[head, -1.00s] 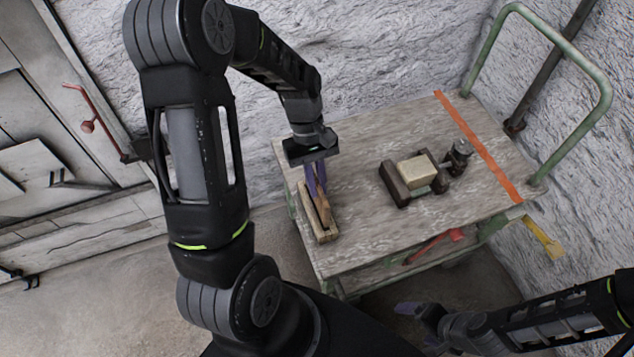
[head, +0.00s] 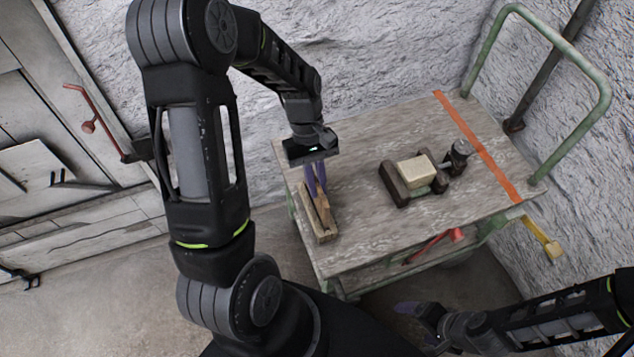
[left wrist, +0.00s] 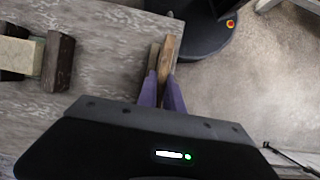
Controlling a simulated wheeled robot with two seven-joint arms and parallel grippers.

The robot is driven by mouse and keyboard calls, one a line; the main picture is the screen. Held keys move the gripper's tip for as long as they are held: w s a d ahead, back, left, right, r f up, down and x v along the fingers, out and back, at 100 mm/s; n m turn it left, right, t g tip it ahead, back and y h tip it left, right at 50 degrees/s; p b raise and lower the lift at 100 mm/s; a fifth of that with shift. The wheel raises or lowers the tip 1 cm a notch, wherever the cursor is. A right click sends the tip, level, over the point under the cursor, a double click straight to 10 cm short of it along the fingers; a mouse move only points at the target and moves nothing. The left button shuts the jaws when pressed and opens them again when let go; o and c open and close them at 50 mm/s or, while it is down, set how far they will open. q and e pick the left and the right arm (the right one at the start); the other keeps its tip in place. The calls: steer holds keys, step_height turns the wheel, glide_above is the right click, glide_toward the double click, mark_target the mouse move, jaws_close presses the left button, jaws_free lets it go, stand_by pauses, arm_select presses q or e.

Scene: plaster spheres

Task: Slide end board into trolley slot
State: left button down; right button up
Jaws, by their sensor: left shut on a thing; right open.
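The end board (head: 323,209) is a narrow brown wooden piece at the left end of the trolley top (head: 360,235). My left gripper (head: 316,190) has its purple fingers shut on it from above. In the left wrist view the board (left wrist: 168,55) sticks out beyond the fingertips (left wrist: 163,85). A pale slotted wooden holder (head: 326,236) lies along the trolley's left edge, around or right beside the board; I cannot tell how deep the board sits in it. My right gripper (head: 418,314) is open and empty, low in front of the trolley.
A cream block (head: 416,170) rests between dark wooden pieces (head: 394,187) mid-trolley, with a dark cylindrical object (head: 460,152) beside it. An orange strip (head: 478,147) crosses the top near the green handle (head: 590,120). A red lever (head: 434,245) and yellow lever (head: 543,238) stick out below.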

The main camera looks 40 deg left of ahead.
arm_select(q)
steer(key=shift+f+b, duration=1.55)
steer(key=shift+f, duration=0.65)
steer(key=c, duration=1.4)
jaws_free()
steer(key=shift+r, duration=0.1)
steer(key=shift+r+p, duration=1.75)
steer(key=shift+r, duration=0.2)
